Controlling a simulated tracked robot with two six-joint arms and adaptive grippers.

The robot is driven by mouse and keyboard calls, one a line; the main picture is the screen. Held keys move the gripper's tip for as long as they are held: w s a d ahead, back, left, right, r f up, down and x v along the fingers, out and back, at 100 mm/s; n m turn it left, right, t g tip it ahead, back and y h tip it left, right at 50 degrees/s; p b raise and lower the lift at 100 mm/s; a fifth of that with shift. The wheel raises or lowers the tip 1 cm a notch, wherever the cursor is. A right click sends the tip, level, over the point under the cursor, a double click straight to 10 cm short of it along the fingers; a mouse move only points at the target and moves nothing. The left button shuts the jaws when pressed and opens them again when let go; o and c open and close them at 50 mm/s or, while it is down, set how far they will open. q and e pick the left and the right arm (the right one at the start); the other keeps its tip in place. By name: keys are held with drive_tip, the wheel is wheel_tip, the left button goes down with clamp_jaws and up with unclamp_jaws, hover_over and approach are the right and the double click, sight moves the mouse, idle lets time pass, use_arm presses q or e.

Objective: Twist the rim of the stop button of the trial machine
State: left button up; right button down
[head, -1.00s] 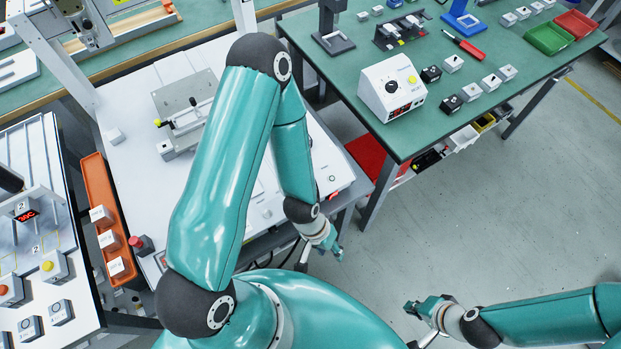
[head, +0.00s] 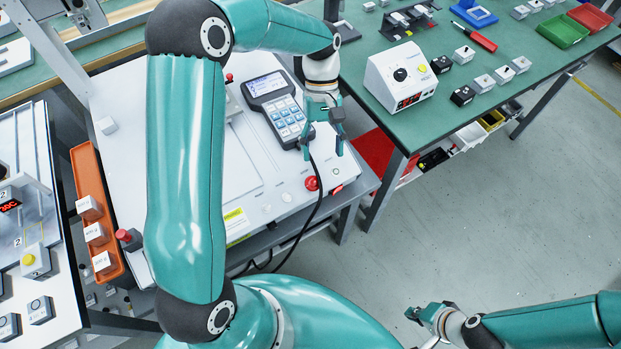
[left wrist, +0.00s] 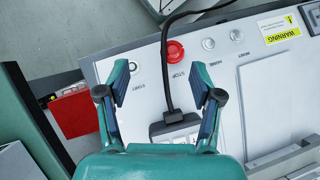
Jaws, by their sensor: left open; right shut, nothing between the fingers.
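The stop button (head: 311,183) is a red round knob on the front right of the white trial machine (head: 200,165). In the left wrist view the red button (left wrist: 175,51) has the word STOP beside it. My left gripper (head: 325,145) is open and empty above the machine's right part, just behind the button in the head view. In the left wrist view its fingertips (left wrist: 161,82) are spread, and the button lies beyond them, apart from both fingers. My right gripper (head: 412,312) is shut and empty at the lower right, over the floor.
A handheld keypad (head: 278,108) lies on the machine behind the stop button. Its black cable (left wrist: 166,62) runs close beside the button. Grey buttons (left wrist: 208,43) and a start button (left wrist: 134,66) flank it. A green table (head: 450,125) stands to the right.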

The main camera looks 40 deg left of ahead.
use_arm(q)
drive_tip(key=n+t+b, duration=0.1)
drive_tip(key=n+b, duration=0.1)
approach(313, 178)
drive_tip(key=b+x, duration=0.2)
drive_tip(key=x, duration=0.7)
drive_tip(key=shift+s+d, duration=0.15)
drive_tip(key=shift+s, duration=0.05)
use_arm(e)
wheel_tip(313, 178, down, 6)
